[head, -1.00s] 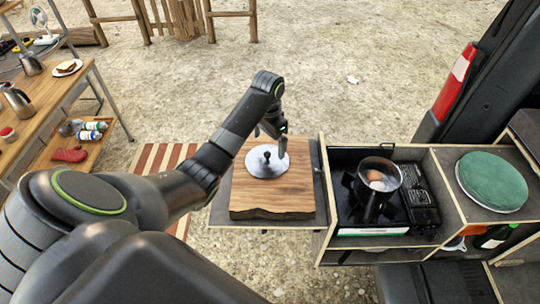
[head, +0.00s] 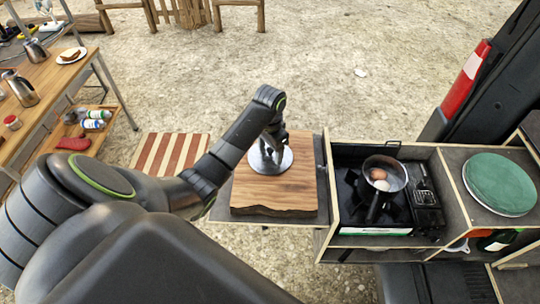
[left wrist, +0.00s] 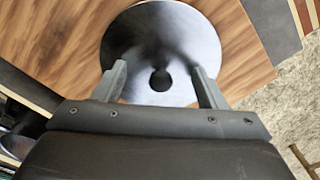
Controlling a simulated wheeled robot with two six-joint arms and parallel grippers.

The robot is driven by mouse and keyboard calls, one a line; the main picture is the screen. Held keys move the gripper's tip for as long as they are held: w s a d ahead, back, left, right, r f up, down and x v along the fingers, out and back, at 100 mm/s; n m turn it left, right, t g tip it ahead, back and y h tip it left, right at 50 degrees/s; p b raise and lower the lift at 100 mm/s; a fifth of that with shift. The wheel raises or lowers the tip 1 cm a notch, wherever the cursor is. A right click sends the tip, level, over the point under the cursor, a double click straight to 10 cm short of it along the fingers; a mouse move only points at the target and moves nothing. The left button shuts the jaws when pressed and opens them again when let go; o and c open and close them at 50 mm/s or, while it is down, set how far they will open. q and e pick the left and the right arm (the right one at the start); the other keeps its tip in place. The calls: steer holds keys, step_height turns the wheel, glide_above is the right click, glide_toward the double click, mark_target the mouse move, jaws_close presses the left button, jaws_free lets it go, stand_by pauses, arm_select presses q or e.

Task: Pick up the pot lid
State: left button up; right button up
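The pot lid (head: 283,163) is a round silver metal disc with a dark knob, lying flat on the wooden board. My left gripper (head: 272,150) is over the lid and partly covers it in the head view. In the left wrist view the lid (left wrist: 160,30) lies below the gripper, and its dark knob (left wrist: 160,80) shows between the two fingers. The left gripper (left wrist: 160,84) is open, with a gap on both sides of the knob. My right gripper is not seen in either view.
The wooden board (head: 275,192) rests on a shelf beside the stove. A pot (head: 384,175) with eggs stands on the stove at the right. A green round cushion (head: 499,183) lies further right. A wooden table (head: 50,85) stands at the left.

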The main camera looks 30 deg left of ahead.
arm_select(q)
steer(key=shift+f, duration=0.1)
steer(key=shift+c, duration=2.3)
steer(key=shift+s, duration=0.2)
steer(key=c, duration=0.7)
steer(key=shift+f, duration=0.1)
jaws_close()
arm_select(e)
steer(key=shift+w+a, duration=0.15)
